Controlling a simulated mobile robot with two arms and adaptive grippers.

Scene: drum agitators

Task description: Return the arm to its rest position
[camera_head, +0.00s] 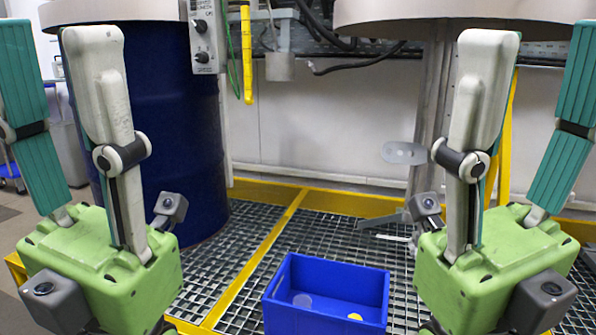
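My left arm comes down at the left of the head view and ends in a green block (105,275) with small grey camera housings. Only a small dark part of my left gripper (166,325) shows below it, at the bottom edge. My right arm comes down at the right with a matching green block (490,275). A small dark part of my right gripper (430,326) shows at the bottom edge. The fingers of both are mostly hidden or cut off, and I see no object held. Both arms hang clear of the blue bin between them.
A dark blue drum (185,130) stands behind my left arm. A grey control box (203,38) hangs above. Yellow rails edge the grating.

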